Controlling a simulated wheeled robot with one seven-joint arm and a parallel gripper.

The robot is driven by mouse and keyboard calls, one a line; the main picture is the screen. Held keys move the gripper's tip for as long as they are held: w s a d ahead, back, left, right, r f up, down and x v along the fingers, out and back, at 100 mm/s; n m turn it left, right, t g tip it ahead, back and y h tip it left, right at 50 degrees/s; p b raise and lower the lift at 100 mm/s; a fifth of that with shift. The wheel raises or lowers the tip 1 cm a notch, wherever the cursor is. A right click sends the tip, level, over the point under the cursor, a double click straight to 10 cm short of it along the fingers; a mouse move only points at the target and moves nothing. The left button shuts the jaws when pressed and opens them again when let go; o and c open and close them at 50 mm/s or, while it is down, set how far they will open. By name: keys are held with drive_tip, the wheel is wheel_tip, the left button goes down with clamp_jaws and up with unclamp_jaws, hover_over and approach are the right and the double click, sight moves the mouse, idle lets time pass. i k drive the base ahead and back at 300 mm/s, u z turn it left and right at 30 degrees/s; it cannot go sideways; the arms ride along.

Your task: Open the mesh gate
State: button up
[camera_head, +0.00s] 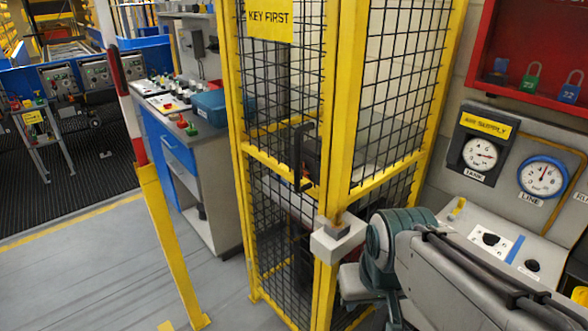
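The mesh gate (243,100) has a yellow frame with black wire mesh and stands in the middle of the view. It looks shut against its yellow post. A yellow sign on its upper part reads "KEY FIRST" (269,18). A black upright handle (299,157) sits at the gate's right side, about mid-height. A light grey box with a darker top (338,239) is at the post below the handle; I cannot tell its exact function. My grey and teal arm reaches in from the lower right, close to the post. My gripper's fingers do not show, and no grip is visible.
An air supply panel (486,124) with gauges is at the right, below a red board (530,97) holding padlocks. A control desk (180,105) stands left of the gate. A leaning yellow post (170,245) stands before it. Floor (85,270) at lower left is clear.

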sight(271, 20)
drive_tip(key=k, duration=0.2)
drive_tip(key=z, duration=2.15)
drive_tip(key=k, duration=0.9)
drive_tip(key=u, duration=1.1)
drive_tip(key=i, duration=1)
